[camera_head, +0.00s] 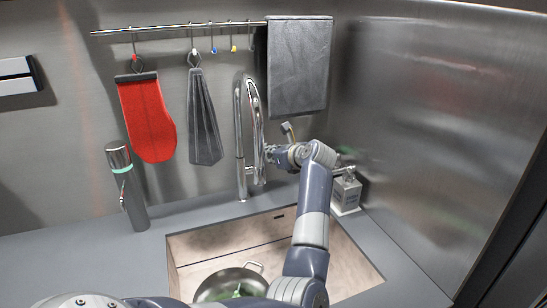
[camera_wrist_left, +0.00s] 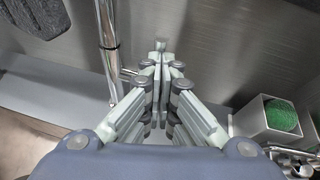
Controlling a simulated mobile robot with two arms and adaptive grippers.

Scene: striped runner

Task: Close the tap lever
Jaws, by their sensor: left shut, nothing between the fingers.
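The chrome tap (camera_head: 239,140) stands behind the sink with a tall curved neck. Its upright pipe also shows at the left of the left wrist view (camera_wrist_left: 107,40). A short metal stub (camera_wrist_left: 128,73), which looks like the tap lever, sticks out from the pipe towards my fingers. In the head view the lever is too small or covered to make out clearly. My left gripper (camera_head: 270,152) is just right of the tap. In the wrist view its fingers (camera_wrist_left: 160,46) are together and empty, right of the stub; contact cannot be told. My right gripper is not in view.
The sink (camera_head: 190,248) holds a pan (camera_head: 215,287) with something green in it. A holder (camera_head: 346,195) with a green sponge (camera_wrist_left: 281,115) stands right of the gripper. A dark bottle (camera_head: 133,200) stands left. A red mitt (camera_head: 147,118) and grey cloths hang from a rail.

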